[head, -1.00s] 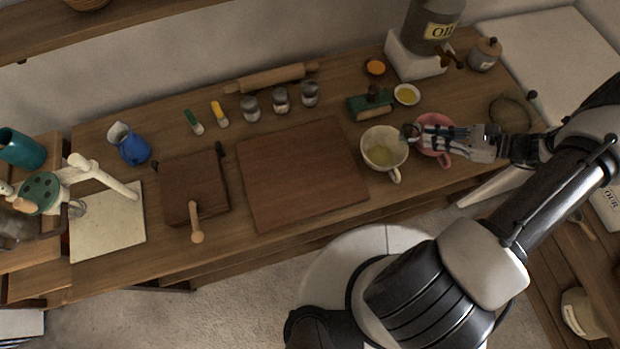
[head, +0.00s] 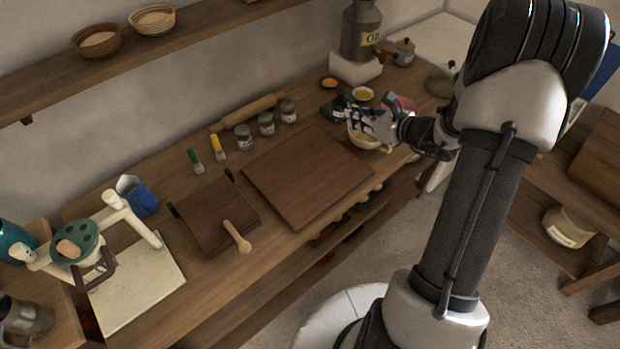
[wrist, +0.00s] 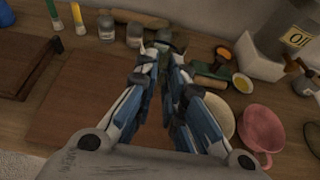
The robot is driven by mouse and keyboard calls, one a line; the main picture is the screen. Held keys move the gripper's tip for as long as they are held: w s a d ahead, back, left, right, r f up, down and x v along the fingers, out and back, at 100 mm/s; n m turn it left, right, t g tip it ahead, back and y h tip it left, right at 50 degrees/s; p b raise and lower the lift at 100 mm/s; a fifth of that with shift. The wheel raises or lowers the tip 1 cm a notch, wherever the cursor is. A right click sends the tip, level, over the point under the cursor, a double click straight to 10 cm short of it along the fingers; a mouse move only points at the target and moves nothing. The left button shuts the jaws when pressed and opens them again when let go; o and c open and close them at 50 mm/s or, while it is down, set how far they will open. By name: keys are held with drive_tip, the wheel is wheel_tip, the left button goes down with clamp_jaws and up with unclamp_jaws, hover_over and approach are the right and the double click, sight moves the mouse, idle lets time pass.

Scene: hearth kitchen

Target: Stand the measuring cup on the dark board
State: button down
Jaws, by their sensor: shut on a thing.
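My gripper (head: 356,116) is above the right part of the workbench, over the cream mug. The large dark brown board (head: 308,177) lies flat and bare in the middle of the bench, to the left of my gripper. In the wrist view this board (wrist: 85,105) lies below and left of the fingers.
The cream mug (wrist: 218,112) and pink mug (wrist: 268,130) stand right of the board. Jars (head: 267,124) and a rolling pin (head: 250,111) lie behind it. A smaller dark board (head: 215,212) with a wooden-handled tool (head: 237,237) is to its left.

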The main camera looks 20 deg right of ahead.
wheel_tip(320, 180, down, 20)
drive_tip(key=b, duration=0.4)
drive_tip(key=shift+w+d+r, duration=0.15)
drive_tip(key=shift+r, duration=0.05)
drive_tip(key=c, duration=2.1)
unclamp_jaws()
drive_tip(key=shift+f+b, duration=0.15)
drive_tip(key=shift+b, duration=0.3)
drive_tip(key=o, duration=0.4)
